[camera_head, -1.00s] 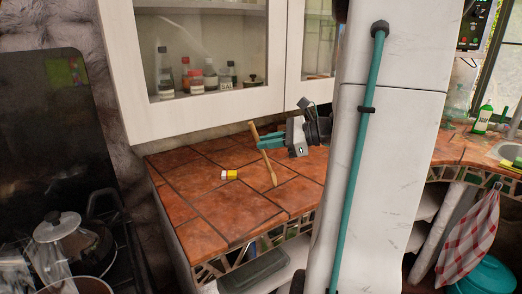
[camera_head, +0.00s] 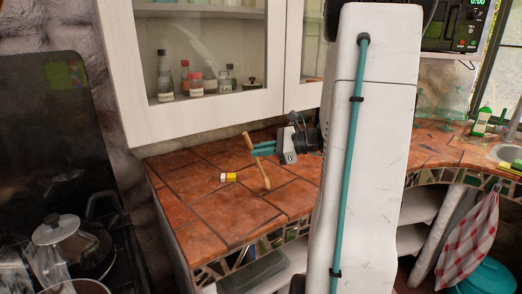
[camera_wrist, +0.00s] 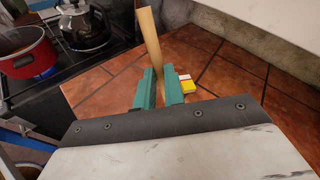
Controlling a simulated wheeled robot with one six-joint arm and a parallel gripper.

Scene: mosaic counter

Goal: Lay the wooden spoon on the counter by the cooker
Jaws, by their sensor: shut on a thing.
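The wooden spoon (camera_head: 258,163) is in my gripper (camera_head: 262,150), held tilted above the tiled counter (camera_head: 215,215), its lower end near the tiles. I cannot tell if that end touches them. In the wrist view the spoon (camera_wrist: 150,38) rises between the two teal fingers of my gripper (camera_wrist: 160,88), which are shut on it. The cooker (camera_head: 125,262) stands at the left of the counter, with a lidded pot (camera_head: 75,245) on it. The wrist view shows the cooker (camera_wrist: 107,42) at the upper left.
A small yellow and white box (camera_head: 229,177) lies on the counter just left of the spoon. A wall cabinet (camera_head: 200,115) hangs above the counter's back. A red pot (camera_wrist: 25,55) stands on the cooker. The counter's front left is clear.

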